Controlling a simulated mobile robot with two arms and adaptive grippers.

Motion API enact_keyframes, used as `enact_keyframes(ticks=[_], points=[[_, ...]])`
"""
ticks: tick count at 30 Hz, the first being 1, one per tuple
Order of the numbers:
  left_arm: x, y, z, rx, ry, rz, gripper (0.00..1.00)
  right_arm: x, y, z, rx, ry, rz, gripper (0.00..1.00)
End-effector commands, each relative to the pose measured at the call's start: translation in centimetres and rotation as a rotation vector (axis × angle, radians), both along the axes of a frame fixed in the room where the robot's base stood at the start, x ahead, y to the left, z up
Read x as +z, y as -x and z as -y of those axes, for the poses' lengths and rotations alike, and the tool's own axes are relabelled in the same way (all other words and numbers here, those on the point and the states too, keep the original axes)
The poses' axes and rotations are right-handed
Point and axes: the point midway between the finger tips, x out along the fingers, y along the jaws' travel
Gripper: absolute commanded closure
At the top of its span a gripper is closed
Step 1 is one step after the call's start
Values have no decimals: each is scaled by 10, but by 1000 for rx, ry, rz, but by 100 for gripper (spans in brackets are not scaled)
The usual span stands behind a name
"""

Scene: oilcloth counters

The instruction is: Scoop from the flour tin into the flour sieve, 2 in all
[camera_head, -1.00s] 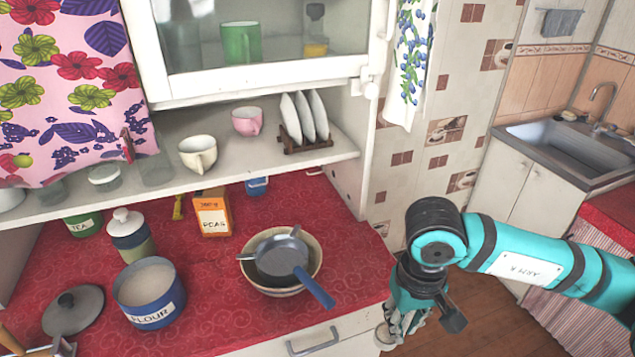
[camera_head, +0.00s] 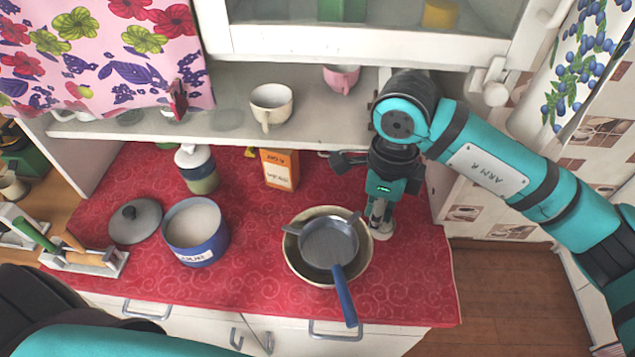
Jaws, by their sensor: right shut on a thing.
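The blue flour tin (camera_head: 196,250) stands open on the red counter, left of the middle, with pale flour inside. The flour sieve (camera_head: 328,240), grey with a blue handle pointing toward the front edge, rests across a beige bowl (camera_head: 296,266). I see no clear heap of flour in the sieve. My right gripper (camera_head: 380,222) is just right of the bowl, pointing down. It is shut on a small light-grey thing, perhaps a scoop, mostly hidden by the fingers. My left arm shows at the bottom left; its gripper is out of view.
The tin's grey lid (camera_head: 135,222) lies to its left. A striped canister (camera_head: 197,170) and an orange peas box (camera_head: 280,170) stand behind. A shelf (camera_head: 210,124) with cups overhangs the back. A utensil rack (camera_head: 95,262) is at the left.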

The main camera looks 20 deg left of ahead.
Motion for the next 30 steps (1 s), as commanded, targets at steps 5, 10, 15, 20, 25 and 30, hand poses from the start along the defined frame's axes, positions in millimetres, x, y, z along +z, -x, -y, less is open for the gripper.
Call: enact_keyframes(ticks=[5,10,15,20,25,30], points=[[14,4,3,2,4,-5,60,26,13,-59,-367,-1,0,100],[18,1,7,2,8,-1,60,36,23,-89,-593,-1,-1,100],[18,-8,9,2,11,13,60,37,26,-96,-677,-22,-20,100],[7,-10,9,2,12,18,60,28,23,-85,-686,-141,-111,100],[-17,-9,8,0,11,15,60,14,17,-66,-677,-377,-282,100],[-51,-8,8,0,10,13,60,4,12,-52,-654,-585,-429,100]])
